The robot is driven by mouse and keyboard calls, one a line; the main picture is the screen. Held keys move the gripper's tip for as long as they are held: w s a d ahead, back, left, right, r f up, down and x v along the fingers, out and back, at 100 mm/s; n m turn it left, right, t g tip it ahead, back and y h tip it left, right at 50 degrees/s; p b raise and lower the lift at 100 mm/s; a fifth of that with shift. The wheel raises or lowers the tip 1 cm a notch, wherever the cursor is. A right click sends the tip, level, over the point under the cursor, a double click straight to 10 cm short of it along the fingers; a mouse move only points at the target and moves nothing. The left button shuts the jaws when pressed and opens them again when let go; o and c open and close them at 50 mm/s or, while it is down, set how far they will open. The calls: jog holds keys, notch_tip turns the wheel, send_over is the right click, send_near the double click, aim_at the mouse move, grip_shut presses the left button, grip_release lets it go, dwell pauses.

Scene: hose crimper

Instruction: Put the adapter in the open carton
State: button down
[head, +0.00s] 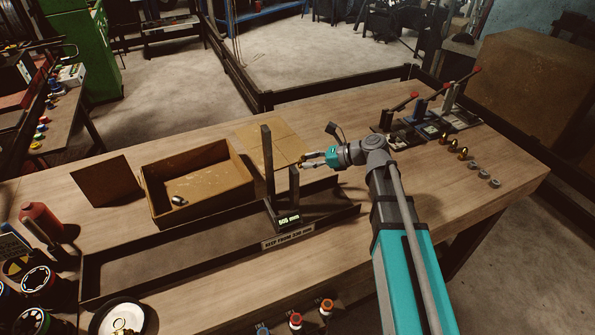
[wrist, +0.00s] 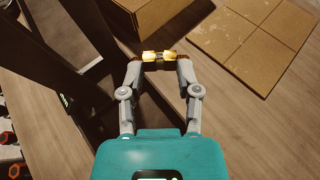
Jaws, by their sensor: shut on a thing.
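My gripper (head: 303,161) is shut on a small brass adapter (wrist: 158,56), held crosswise between the fingertips in the wrist view. In the head view the adapter is too small to make out clearly. The open carton (head: 240,198) stands on the table to the left of my gripper, with a small silvery piece (head: 179,201) inside. A corner of the carton (wrist: 140,20) shows ahead of the fingertips in the wrist view. The adapter is outside the carton, above the table.
Dark uprights (head: 268,165) of a long measuring tray (head: 125,262) stand between my gripper and the carton. Flat cardboard (head: 272,143) lies behind. Several brass fittings (head: 462,153) and grey rings (head: 484,176) stand at right, near red-handled clamps (head: 412,96).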

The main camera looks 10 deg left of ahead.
jog(key=d+m+t, duration=0.1)
jog(key=d, duration=0.7)
jog(key=shift+w+d+t, duration=0.15)
jog(key=shift+w+t, duration=0.15)
jog(key=shift+w, duration=0.15)
jog(key=shift+f, duration=0.15)
jog(key=w+f+b, duration=0.3)
jog(key=w, duration=0.1)
jog(key=w+f+b, duration=0.3)
jog(key=w, duration=0.1)
jog(key=w+f+b, duration=0.3)
jog(key=w, duration=0.2)
jog(key=shift+w+a, duration=0.1)
jog(key=shift+a, duration=0.25)
jog(key=shift+w+f+b, duration=0.4)
jog(key=shift+f+b, duration=0.15)
jog(key=shift+b, duration=0.15)
jog(key=shift+f+b, duration=1.4)
